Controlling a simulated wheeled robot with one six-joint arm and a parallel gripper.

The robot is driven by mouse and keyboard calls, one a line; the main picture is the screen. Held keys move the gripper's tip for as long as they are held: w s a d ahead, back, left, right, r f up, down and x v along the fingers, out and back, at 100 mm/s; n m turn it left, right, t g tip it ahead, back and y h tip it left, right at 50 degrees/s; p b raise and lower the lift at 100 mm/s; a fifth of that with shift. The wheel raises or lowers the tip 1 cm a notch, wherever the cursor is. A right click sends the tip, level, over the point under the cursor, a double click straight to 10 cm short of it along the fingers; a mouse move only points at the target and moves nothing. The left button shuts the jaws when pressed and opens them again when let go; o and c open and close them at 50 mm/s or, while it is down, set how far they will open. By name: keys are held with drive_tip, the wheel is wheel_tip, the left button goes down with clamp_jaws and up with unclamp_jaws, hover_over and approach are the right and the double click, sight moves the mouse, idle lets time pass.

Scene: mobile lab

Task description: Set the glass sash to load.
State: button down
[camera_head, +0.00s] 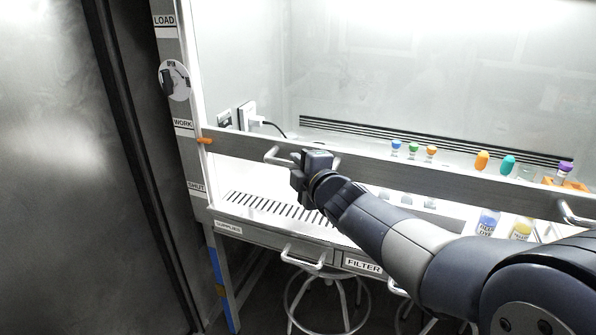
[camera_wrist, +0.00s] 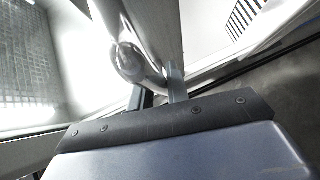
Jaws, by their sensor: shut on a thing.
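The glass sash (camera_head: 400,60) fronts a lab cabinet, with a grey rail (camera_head: 238,146) along its lower edge. An orange pointer (camera_head: 205,141) at the rail's left end sits just below the WORK label (camera_head: 183,124). The LOAD label (camera_head: 164,20) is high on the left post and the SHUT label (camera_head: 197,187) is low on it. My gripper (camera_head: 302,163) is shut on the rail's left handle (camera_head: 272,155) and hides part of it. In the wrist view the handle (camera_wrist: 127,62) lies by my gripper's fingers (camera_wrist: 157,88). A second handle (camera_head: 568,213) is at the rail's right.
Capped vials (camera_head: 414,150) and bottles (camera_head: 487,221) stand inside the cabinet, behind the rail. A drawer handle (camera_head: 303,258) and a stool (camera_head: 328,300) are below. A dark metal panel (camera_head: 60,170) fills the left side.

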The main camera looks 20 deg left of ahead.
drive_tip(key=p, duration=2.4)
approach(298, 26)
drive_tip(key=a, duration=0.2)
drive_tip(key=w+a, duration=0.1)
drive_tip(key=a, duration=0.1)
drive_tip(key=shift+a+f, duration=0.2)
drive_tip(key=shift+a, duration=0.1)
drive_tip(key=c, duration=1.4)
unclamp_jaws()
drive_tip(key=shift+f, duration=0.1)
drive_tip(key=shift+o, duration=0.2)
drive_tip(key=v, duration=1)
drive_tip(key=shift+s+d, duration=0.3)
drive_tip(key=shift+w+a, duration=0.1)
drive_tip(key=shift+a, duration=0.05)
drive_tip(key=x, duration=1)
drive_tip(key=shift+w+a+f, duration=0.1)
drive_tip(key=shift+w+a, duration=0.05)
drive_tip(key=shift+w, duration=0.1)
